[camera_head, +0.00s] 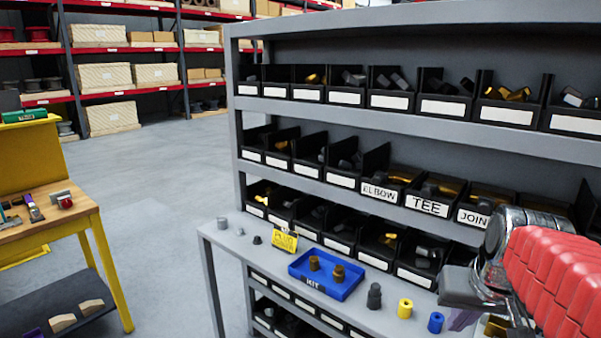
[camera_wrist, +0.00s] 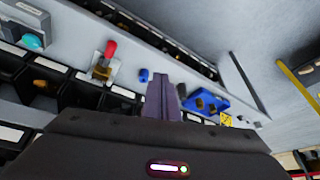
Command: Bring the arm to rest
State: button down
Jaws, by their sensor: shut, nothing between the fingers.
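My gripper (camera_wrist: 163,98) shows in the wrist view with its purple fingers together and nothing between them. In the head view my arm with its red ribbed cover comes in from the right edge. A purple part of my gripper (camera_head: 463,319) shows there low at the right, over the shelf's work surface; its tips are not clear. My gripper appears apart from the blue KIT tray (camera_head: 325,284), which holds two brown fittings (camera_head: 326,267). The tray also shows in the wrist view (camera_wrist: 207,94).
A grey shelf rack (camera_head: 385,120) holds rows of black bins. On its work surface (camera_head: 230,255) stand a blue cylinder (camera_head: 436,322), a yellow cylinder (camera_head: 405,308), a dark fitting (camera_head: 375,295) and a yellow sign (camera_head: 285,241). The wrist view shows a red lever (camera_wrist: 110,50). Open floor (camera_head: 165,185) lies left.

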jog(key=s+a+f+n, duration=0.2)
jog(key=s+a+f, duration=0.2)
jog(key=s+a, duration=0.6)
jog(key=shift+s+a+f+n+t+y, duration=0.2)
jog(key=shift+a+n+t+y, duration=0.2)
jog(key=shift+a, duration=0.7)
